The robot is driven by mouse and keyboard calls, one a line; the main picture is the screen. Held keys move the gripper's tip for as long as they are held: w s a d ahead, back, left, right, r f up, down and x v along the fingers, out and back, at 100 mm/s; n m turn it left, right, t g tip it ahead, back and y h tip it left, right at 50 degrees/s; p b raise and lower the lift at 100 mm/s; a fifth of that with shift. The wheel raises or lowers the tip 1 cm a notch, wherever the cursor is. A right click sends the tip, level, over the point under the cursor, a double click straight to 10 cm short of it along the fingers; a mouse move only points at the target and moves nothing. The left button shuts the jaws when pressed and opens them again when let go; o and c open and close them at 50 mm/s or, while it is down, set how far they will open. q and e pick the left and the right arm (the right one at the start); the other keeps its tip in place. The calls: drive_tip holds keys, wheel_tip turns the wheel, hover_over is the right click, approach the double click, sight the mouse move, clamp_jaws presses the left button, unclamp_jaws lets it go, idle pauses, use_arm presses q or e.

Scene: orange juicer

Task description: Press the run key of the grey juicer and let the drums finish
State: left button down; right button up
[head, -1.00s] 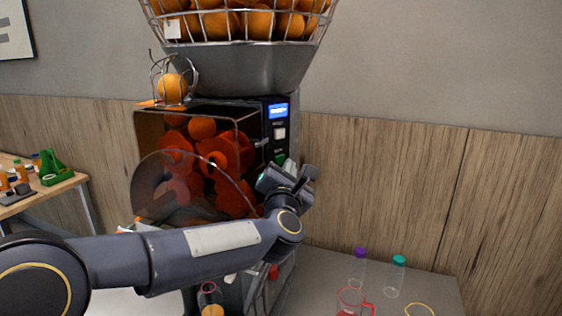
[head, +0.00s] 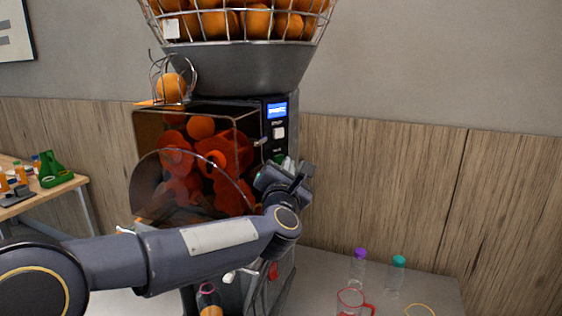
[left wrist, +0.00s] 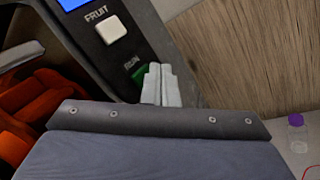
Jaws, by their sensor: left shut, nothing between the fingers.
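The grey juicer (head: 263,72) stands in the middle of the head view, with orange-red drums (head: 207,165) behind its clear cover. Its control strip has a lit blue screen (head: 277,110) and a white key (head: 279,133), labelled FRUIT in the left wrist view (left wrist: 110,30). Below that is the green run key (left wrist: 138,72), labelled RUN and partly hidden by my fingertips. My left gripper (left wrist: 161,84) is shut and empty, its tips at the green key's right side. I cannot tell whether they touch it. My right gripper is not in view.
A wire basket of oranges (head: 240,22) tops the juicer. Bottles with purple (head: 359,254) and teal (head: 398,261) caps and a red-rimmed jug (head: 350,300) stand on the counter at right. A side table (head: 45,190) holds a green carrier at far left.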

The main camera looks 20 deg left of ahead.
use_arm(q)
drive_tip(key=shift+w+a+r+b, duration=0.1)
drive_tip(key=shift+w+a+b, duration=0.1)
drive_tip(key=shift+a, duration=0.25)
drive_tip(key=shift+w+a+r+b, duration=0.1)
drive_tip(key=shift+a+b, duration=0.1)
drive_tip(key=shift+a, duration=0.25)
idle(0.7)
drive_tip(key=shift+s+d+f+b, duration=0.15)
drive_tip(key=shift+s+f+b, duration=0.05)
drive_tip(key=shift+f+b, duration=0.45)
drive_tip(key=shift+s+d+r, duration=0.1)
drive_tip(key=shift+s+d, duration=0.6)
drive_tip(key=shift+d, duration=0.35)
drive_tip(key=shift+s+d, duration=0.7)
drive_tip(key=shift+d, duration=0.3)
drive_tip(key=shift+d, duration=0.1)
